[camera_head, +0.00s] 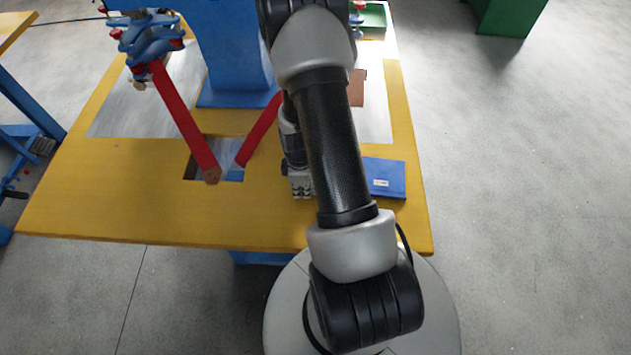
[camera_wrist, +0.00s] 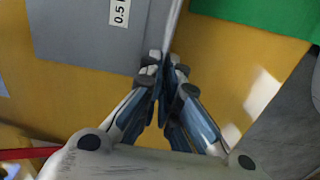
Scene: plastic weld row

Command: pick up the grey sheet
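The grey sheet (camera_wrist: 85,30) fills the upper left of the wrist view. It carries a white label, and a paler narrow edge runs along its right side. My gripper (camera_wrist: 165,66) has its fingertips close together at that pale edge, with the thin strip between them. It looks shut on the sheet's edge. I cannot tell whether the sheet is clear of the table. In the head view my gripper (camera_head: 302,188) is low over the front of the yellow table, partly behind my arm. The grey sheet beside it is hidden there by my arm.
The yellow table (camera_head: 110,205) bears a blue machine (camera_head: 230,50) with red bars (camera_head: 182,118) left of my gripper. A blue labelled sheet (camera_head: 385,178) lies to the right. A green thing (camera_wrist: 250,14) is near the grey sheet. Open floor (camera_head: 530,200) is at right.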

